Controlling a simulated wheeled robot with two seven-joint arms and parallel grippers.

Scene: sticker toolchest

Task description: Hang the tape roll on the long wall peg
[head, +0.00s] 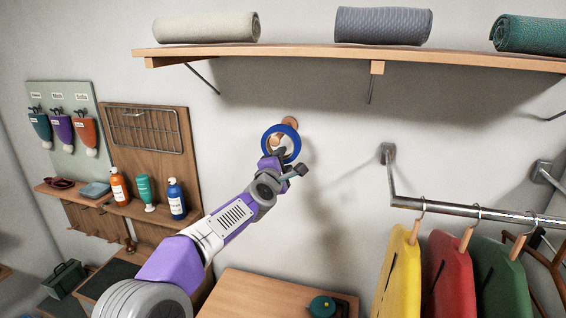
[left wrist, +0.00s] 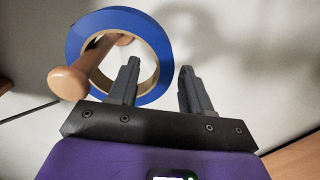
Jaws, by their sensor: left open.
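The blue tape roll (head: 292,153) is against the wall below the shelf, around the wooden peg (head: 289,121). In the left wrist view the peg's round knob (left wrist: 68,83) is on the near side of the roll (left wrist: 155,36), and its shaft runs through the roll's hole. My left gripper (head: 273,161) is just below the roll. In the left wrist view its fingers (left wrist: 160,68) are apart, with one finger overlapping the roll's lower right and the other clear of it. Whether that finger touches the roll I cannot tell. My right gripper is not in view.
A wooden shelf (head: 290,51) with rolled towels runs above. A metal rail (head: 460,213) with coloured garments is at the right. Bottles (head: 145,190) and a wire rack (head: 146,130) are at the left. A wooden surface (head: 250,294) with a green-teal object (head: 322,306) is below.

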